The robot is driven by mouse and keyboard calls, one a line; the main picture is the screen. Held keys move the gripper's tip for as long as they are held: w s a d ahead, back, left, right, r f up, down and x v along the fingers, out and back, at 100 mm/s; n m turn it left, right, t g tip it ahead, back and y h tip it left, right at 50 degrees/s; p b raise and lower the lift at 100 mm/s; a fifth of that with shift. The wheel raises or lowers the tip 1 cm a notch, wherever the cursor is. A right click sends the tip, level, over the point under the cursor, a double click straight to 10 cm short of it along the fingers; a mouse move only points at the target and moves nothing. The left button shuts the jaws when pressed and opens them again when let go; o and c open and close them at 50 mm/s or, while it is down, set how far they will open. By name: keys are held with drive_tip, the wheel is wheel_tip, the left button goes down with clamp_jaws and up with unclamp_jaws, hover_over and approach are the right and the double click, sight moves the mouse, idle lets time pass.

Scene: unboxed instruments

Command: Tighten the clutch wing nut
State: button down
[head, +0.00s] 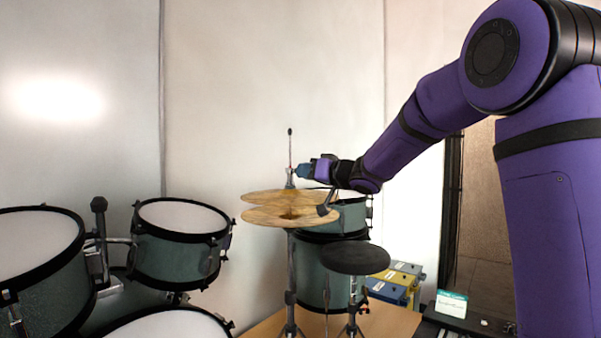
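The hi-hat stand holds two brass cymbals (262,216), one above the other with a gap between them. A thin rod (290,147) rises above them, with a dark tip. The grey clutch (290,179) sits on the rod just above the top cymbal. The wing nut is too small to make out. My gripper (299,171) reaches in from the right at clutch height. Its blue end is at or very close to the right side of the clutch. I cannot tell whether it touches, or whether its fingers are open or shut.
Teal drums stand at the left, including a tom (180,262), and another drum is behind the hi-hat. Blue and yellow cases (392,289) and a small white card (451,304) are at the lower right.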

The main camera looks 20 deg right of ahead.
idle(0.4)
drive_tip(key=shift+m, duration=0.4)
drive_tip(key=c, duration=1.5)
unclamp_jaws()
drive_tip(key=shift+m, duration=0.4)
drive_tip(key=o, duration=0.4)
drive_tip(key=shift+v, duration=3.05)
